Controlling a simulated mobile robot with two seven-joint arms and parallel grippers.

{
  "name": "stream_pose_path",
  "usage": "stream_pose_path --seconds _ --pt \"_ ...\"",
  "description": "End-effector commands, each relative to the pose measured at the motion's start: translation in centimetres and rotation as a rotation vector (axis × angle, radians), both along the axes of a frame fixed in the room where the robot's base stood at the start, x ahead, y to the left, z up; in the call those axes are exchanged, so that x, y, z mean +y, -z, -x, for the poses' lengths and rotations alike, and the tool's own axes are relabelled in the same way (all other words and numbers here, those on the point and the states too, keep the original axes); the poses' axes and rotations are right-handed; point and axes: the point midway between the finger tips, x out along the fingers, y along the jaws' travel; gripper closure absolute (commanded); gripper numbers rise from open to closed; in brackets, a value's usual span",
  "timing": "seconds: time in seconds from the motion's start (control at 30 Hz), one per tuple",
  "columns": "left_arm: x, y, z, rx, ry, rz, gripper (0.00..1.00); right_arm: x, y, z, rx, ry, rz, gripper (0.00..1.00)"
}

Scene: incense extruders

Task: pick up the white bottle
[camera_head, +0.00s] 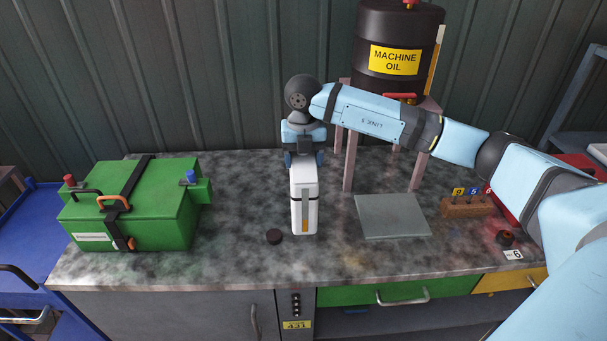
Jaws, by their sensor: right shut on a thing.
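The white bottle (304,205) stands upright near the middle of the workbench, with a small orange and dark label on its front side. My right gripper (304,160) comes down from above and is shut on the top of the white bottle. The bottle's upper part is partly hidden by the gripper. I cannot tell whether the bottle's base touches the bench. My left gripper is not in view.
A green box (150,215) stands at the left of the bench (240,260). A grey plate (392,216), a wooden block (467,207) and a machine oil drum (396,75) on a stand are to the right.

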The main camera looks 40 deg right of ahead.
Motion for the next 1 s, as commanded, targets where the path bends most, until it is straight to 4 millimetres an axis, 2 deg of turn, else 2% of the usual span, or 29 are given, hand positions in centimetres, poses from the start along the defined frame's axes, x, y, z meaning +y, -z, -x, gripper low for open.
stream_pose_path --seconds 0.1,0.3,0.5,0.73,0.87,1.0 --pt "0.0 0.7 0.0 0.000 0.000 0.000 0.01 0.0 -3.6 -0.1 -0.009 0.000 -0.001 0.93" --pt "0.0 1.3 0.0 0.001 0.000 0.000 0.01 0.0 -9.2 -0.1 -0.008 0.000 -0.001 0.93" --pt "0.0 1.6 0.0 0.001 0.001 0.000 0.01 0.0 -13.0 -0.1 -0.005 0.002 -0.001 0.93" --pt "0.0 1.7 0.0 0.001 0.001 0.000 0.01 0.0 -14.6 0.0 -0.003 0.001 -0.001 0.93" --pt "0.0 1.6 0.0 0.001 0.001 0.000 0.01 0.0 -14.7 0.0 -0.001 -0.006 0.000 0.93" --pt "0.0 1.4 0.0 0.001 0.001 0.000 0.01 0.3 -14.3 0.1 0.000 -0.083 0.000 0.93"
